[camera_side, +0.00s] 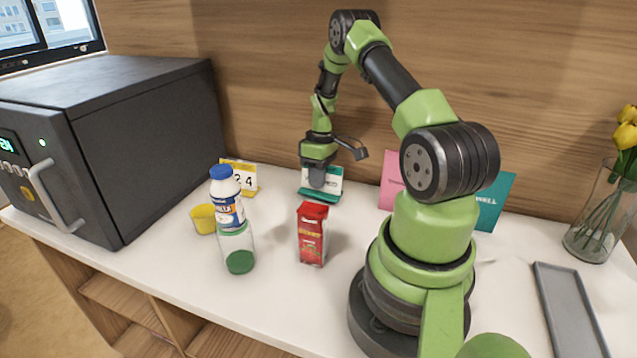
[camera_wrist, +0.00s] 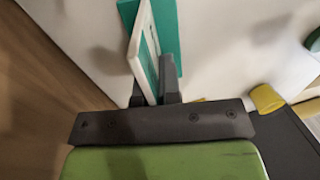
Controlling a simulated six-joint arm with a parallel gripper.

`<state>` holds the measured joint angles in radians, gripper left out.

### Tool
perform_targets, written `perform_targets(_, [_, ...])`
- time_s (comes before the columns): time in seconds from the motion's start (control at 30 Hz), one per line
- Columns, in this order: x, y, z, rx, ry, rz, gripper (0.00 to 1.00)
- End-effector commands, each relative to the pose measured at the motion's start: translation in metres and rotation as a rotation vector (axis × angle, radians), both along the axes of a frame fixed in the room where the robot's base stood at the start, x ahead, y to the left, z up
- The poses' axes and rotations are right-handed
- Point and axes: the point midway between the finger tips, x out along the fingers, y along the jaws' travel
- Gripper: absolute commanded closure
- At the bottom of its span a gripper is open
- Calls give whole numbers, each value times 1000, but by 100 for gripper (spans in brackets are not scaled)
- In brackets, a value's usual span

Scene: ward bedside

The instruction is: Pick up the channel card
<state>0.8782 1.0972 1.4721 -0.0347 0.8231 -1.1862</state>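The channel card appears to be the white and teal card on a small teal base (camera_side: 322,199), standing near the back wall in the side view. I cannot read its print. In the wrist view the card (camera_wrist: 146,45) runs up from between the fingers, white on one face and teal on the other. My gripper (camera_side: 317,184) points down over the card and hides part of its face. In the wrist view its fingers (camera_wrist: 155,92) lie close against both sides of the card, shut on it. The card seems still at table level.
A red carton (camera_side: 312,235) stands in front. A blue-capped bottle (camera_side: 227,200), a clear cup with green (camera_side: 238,250), a yellow cup (camera_side: 203,219) and a calendar card (camera_side: 242,178) are to the left. Pink (camera_side: 392,180) and teal (camera_side: 494,200) cards stand right; a grey tray (camera_side: 570,312) lies far right.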

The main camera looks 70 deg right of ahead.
Motion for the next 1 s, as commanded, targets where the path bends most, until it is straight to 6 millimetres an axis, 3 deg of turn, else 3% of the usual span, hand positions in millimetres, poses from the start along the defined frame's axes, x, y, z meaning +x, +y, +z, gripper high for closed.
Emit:
perform_targets(0.17, [0,0,26,-1,-2,1,100])
perform_targets(0.6, [101,52,22,0,-2,7,100])
perform_targets(1.0, [146,75,22,1,-1,2,100])
